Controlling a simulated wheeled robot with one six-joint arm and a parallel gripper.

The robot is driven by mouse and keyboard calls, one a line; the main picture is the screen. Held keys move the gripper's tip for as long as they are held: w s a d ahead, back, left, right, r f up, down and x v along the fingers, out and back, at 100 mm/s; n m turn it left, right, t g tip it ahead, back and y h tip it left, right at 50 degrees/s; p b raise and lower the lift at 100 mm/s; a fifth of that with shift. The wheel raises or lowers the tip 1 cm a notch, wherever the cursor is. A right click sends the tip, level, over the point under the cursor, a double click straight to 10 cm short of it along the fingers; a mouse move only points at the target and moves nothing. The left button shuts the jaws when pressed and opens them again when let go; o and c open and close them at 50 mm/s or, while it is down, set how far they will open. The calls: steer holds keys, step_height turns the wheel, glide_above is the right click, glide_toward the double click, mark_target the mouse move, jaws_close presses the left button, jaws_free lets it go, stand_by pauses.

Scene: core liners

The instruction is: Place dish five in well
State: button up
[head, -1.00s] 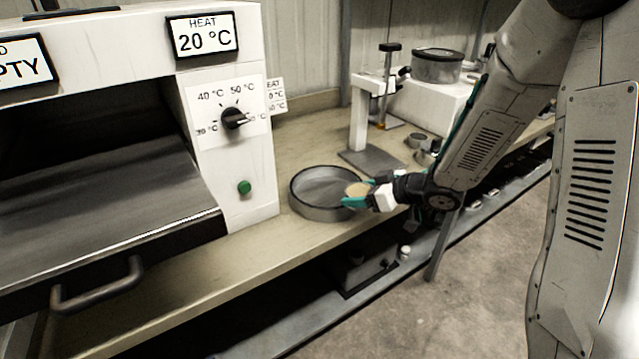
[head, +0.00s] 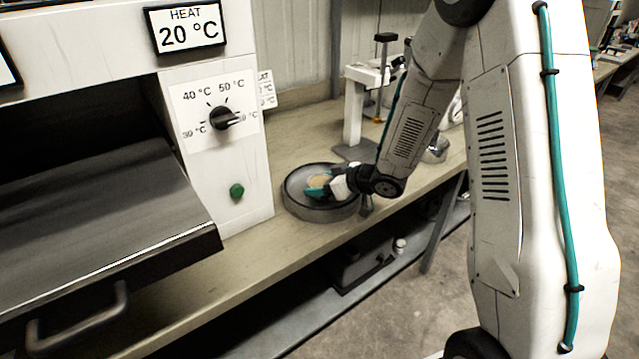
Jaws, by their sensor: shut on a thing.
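My gripper (head: 318,190) has teal fingertips and is shut on a small tan, round dish (head: 319,181). It holds the dish over the inside of a round, grey, shallow pan (head: 322,214) on the bench. I cannot tell whether the dish touches the pan's floor. The fingers and wrist hide part of the dish and the pan's right side. No number on the dish and no separate well can be made out.
A white oven-like machine (head: 253,182) with a dial (head: 222,117) and a green button (head: 237,191) stands left of the pan. The bench (head: 298,142) is bare behind the pan.

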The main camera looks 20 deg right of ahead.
steer(key=o, duration=1.1)
steer(key=shift+f, duration=0.1)
steer(key=shift+c, duration=0.2)
